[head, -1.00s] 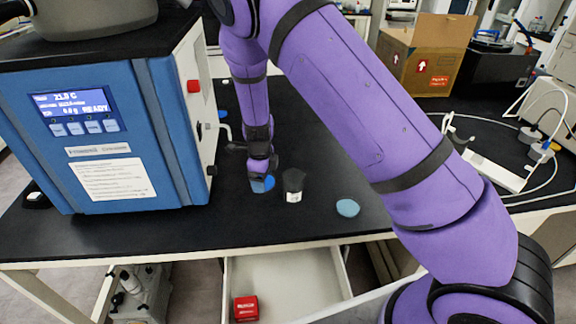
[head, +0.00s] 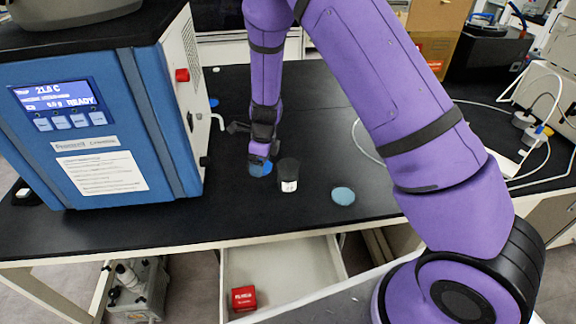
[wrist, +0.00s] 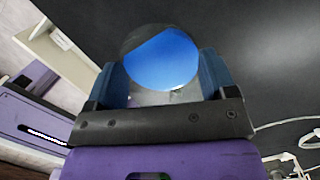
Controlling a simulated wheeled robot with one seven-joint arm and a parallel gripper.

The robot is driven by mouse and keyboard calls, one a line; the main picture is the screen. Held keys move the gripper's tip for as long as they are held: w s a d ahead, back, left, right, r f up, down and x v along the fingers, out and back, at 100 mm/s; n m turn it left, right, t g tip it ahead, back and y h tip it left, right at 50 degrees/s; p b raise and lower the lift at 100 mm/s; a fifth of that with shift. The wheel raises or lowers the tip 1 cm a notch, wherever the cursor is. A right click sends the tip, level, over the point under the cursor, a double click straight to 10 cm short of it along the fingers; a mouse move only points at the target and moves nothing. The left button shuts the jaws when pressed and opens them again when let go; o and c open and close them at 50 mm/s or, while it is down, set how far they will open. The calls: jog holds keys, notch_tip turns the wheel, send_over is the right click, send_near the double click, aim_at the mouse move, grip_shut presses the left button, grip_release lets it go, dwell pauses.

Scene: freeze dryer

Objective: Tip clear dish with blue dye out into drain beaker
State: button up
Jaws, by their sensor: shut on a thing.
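My gripper (head: 259,162) is shut on a clear dish with blue dye (head: 266,169), held left of a dark beaker. In the wrist view the round dish (wrist: 160,58) sits between the two blue-grey fingers of my gripper (wrist: 163,85). Blue fills most of its circle, with a greyer part at the upper left. The dark beaker (head: 289,175) with a white label stands upright on the bench, close to the dish; it is probably the drain beaker. Its inside cannot be made out. I cannot tell the exact gap between dish and beaker.
A light blue disc (head: 343,196) lies on the black bench (head: 225,215) right of the beaker. The blue freeze dryer (head: 150,110) stands left of my gripper. An open drawer (head: 290,270) below holds a red box (head: 244,298). A cable loops at the right.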

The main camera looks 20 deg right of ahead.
aim_at(268, 167)
jog(key=shift+s+d+r+y+p, duration=0.1)
jog(key=shift+d+r+y+p, duration=0.2)
jog(key=shift+d+r+y, duration=0.4)
jog(key=shift+s+d+r+y+p, duration=0.1)
jog(key=shift+d+r+y+p, duration=0.3)
dwell(0.4)
jog(key=shift+s+d+r+t+y+p, duration=0.1)
jog(key=shift+d+r+t+y+p, duration=0.05)
jog(key=shift+d+y+p, duration=0.45)
jog(key=shift+s+d+r+t+y+p, duration=0.1)
jog(key=shift+d+r+t+y+p, duration=0.1)
jog(key=shift+d+y+p, duration=0.4)
jog(key=shift+s+d+r+t+y+p, duration=0.1)
jog(key=shift+d+t+y+p, duration=0.05)
jog(key=shift+d+y+p, duration=0.45)
dwell(3.2)
jog(key=shift+d+r+y+p, duration=0.15)
jog(key=shift+d+y+p, duration=0.25)
jog(key=shift+p, duration=0.2)
dwell(0.9)
